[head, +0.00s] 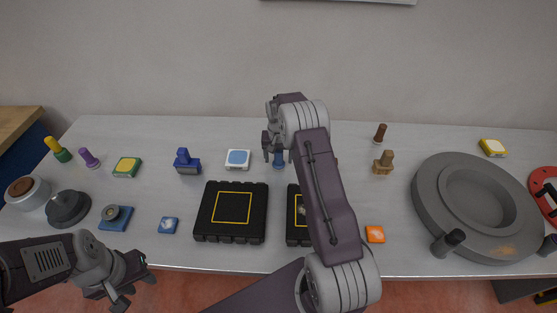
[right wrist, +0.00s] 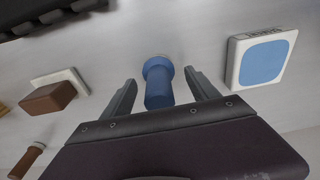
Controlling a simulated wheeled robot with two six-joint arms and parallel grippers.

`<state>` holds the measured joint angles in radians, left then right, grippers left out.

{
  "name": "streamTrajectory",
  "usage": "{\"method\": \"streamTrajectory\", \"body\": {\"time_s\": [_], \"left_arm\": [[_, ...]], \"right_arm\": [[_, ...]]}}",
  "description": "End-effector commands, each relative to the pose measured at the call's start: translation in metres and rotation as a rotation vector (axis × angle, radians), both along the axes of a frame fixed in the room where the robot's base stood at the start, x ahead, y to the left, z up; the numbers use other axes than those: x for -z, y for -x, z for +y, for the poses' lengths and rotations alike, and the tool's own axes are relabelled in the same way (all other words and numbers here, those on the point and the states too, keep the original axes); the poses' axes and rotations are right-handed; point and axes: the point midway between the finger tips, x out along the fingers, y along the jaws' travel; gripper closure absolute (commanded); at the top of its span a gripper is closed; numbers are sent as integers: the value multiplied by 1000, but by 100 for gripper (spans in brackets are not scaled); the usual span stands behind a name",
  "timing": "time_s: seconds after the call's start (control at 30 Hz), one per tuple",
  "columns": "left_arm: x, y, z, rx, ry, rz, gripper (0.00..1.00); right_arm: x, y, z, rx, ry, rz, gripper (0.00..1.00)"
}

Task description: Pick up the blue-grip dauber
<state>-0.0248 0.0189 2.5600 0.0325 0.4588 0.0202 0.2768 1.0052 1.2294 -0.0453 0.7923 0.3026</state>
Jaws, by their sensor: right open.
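The blue-grip dauber (head: 278,160) stands upright on the table in the head view, partly hidden by my right gripper (head: 273,146). In the right wrist view the blue-grip dauber (right wrist: 158,86) lies between the two spread fingers of my right gripper (right wrist: 160,77), with a visible gap on each side. My right gripper is open and holds nothing. My left gripper (head: 138,285) is at the lower left, in front of the table edge, with its fingers apart and empty.
A white pad with a blue top (head: 238,159) is beside the dauber, and a blue stamp (head: 187,163) is further left. Black cases (head: 231,238) lie in front. A brown stamp (head: 383,163) and a large grey round tray (head: 432,208) are on the right. My right arm hides part of the table.

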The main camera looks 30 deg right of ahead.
Motion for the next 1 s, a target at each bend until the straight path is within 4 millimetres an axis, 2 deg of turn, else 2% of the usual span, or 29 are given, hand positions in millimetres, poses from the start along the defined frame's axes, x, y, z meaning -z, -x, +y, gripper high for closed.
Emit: {"method": "streamTrajectory", "body": {"time_s": [0.2, 0.4, 0.43, 0.47, 0.77, 0.87, 1.0], "left_arm": [[0, 0, 0, 0, 0, 0, 64], [0, 0, 0, 0, 0, 0, 64], [0, 0, 0, 0, 0, 0, 64], [0, 0, 0, 0, 0, 0, 64], [1, 0, 0, 0, 0, 0, 64], [2, 0, 0, 0, 0, 0, 64], [3, 0, 0, 0, 0, 0, 64]], "right_arm": [[1, 0, -1, 1, 0, -1, 31], [1, 0, 0, 1, 0, -1, 87], [1, 0, -1, 1, 0, -1, 95], [1, 0, 0, 1, 1, -2, 98], [-4, -1, -1, 1, 1, -3, 98], [-15, -1, -1, 1, 2, -5, 98], [-40, -2, -1, 1, 3, -7, 98]]}}
